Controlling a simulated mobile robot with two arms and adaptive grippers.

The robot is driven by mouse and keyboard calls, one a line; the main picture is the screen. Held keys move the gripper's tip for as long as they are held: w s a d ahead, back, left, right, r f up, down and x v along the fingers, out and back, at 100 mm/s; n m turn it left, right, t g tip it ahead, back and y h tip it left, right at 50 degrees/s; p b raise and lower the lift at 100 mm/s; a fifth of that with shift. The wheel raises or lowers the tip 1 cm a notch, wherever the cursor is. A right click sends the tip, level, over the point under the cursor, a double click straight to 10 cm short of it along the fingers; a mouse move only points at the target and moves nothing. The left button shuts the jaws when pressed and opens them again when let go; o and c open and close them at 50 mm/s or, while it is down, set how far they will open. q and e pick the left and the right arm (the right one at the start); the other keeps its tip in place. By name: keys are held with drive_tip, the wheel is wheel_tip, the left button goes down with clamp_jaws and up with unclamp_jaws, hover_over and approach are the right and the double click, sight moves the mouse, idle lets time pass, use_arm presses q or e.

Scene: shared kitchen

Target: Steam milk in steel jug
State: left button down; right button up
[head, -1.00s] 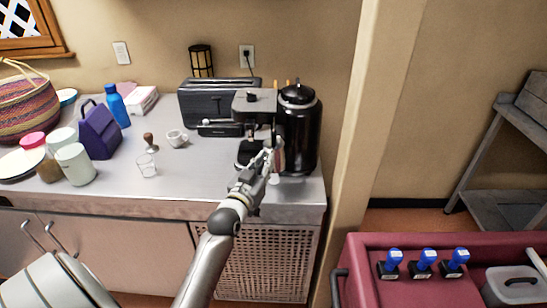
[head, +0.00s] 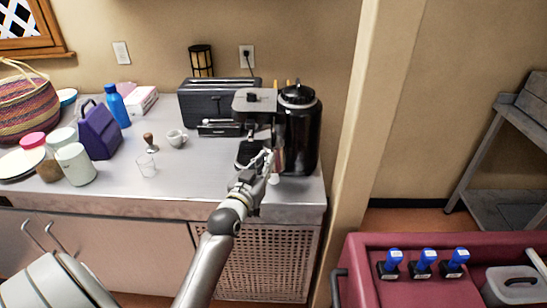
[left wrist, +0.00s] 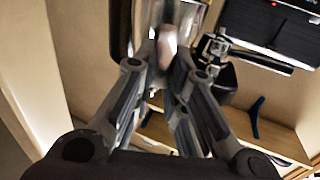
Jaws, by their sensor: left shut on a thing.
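The coffee machine (head: 255,100) stands at the right end of the steel counter, and its front shows in the left wrist view (left wrist: 217,47). My left gripper (head: 269,160) is in front of the machine's right side, with its fingers pointing up and away. It is shut on a shiny thing that looks like the steel jug (left wrist: 188,14), mostly hidden in the head view by the fingers. A pinkish patch shows between the fingers in the left wrist view. I cannot tell whether the steam wand is in the jug. My right gripper is not in view.
A large black cylinder (head: 300,135) stands close to the right of the machine. A white cup (head: 177,138), tamper (head: 150,143) and clear glass (head: 147,165) stand to the left. The counter's front middle is clear. A red cart (head: 360,285) is at lower right.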

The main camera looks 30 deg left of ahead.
use_arm(q)
drive_tip(key=shift+f+b, duration=3)
drive_tip(key=shift+f, duration=1.3)
drive_tip(key=s+d+p, duration=0.6)
drive_tip(key=s+d, duration=0.2)
drive_tip(key=s, duration=0.4)
drive_tip(key=shift+s, duration=0.4)
drive_tip(key=shift+r+p, duration=0.15)
drive_tip(key=shift+p, duration=0.2)
